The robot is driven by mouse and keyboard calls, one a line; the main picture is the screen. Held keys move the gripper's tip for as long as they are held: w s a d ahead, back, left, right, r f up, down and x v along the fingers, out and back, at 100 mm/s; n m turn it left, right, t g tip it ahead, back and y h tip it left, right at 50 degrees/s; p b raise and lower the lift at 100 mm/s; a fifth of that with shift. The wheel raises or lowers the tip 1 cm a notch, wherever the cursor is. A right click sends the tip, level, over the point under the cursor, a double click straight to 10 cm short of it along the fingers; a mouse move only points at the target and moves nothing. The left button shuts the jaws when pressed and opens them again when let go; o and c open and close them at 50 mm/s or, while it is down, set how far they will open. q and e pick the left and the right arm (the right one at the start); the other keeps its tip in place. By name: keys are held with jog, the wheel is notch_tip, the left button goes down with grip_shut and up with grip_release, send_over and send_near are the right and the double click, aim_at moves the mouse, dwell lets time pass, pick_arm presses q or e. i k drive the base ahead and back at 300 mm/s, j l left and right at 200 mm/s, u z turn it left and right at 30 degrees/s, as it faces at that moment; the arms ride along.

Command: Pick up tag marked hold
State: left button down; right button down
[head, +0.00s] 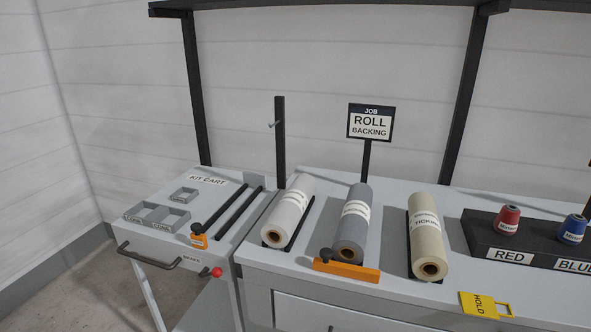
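A yellow tag marked HOLD (479,304) lies flat near the front edge of the grey table, in the lower right of the head view. It has a loop-shaped end on its right side. It lies in front of the black spool stand and to the right of the cream roll. Neither of my grippers shows in the head view.
Three rolls, white (289,211), grey (352,224) and cream (427,239), lie on the table (393,298). An orange block (346,270) fronts the grey roll. Red (507,221) and blue (572,230) spools stand on a black stand (484,236). A kit cart (152,205) adjoins at left.

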aim_at(481, 305)
jog(key=z, duration=1.35)
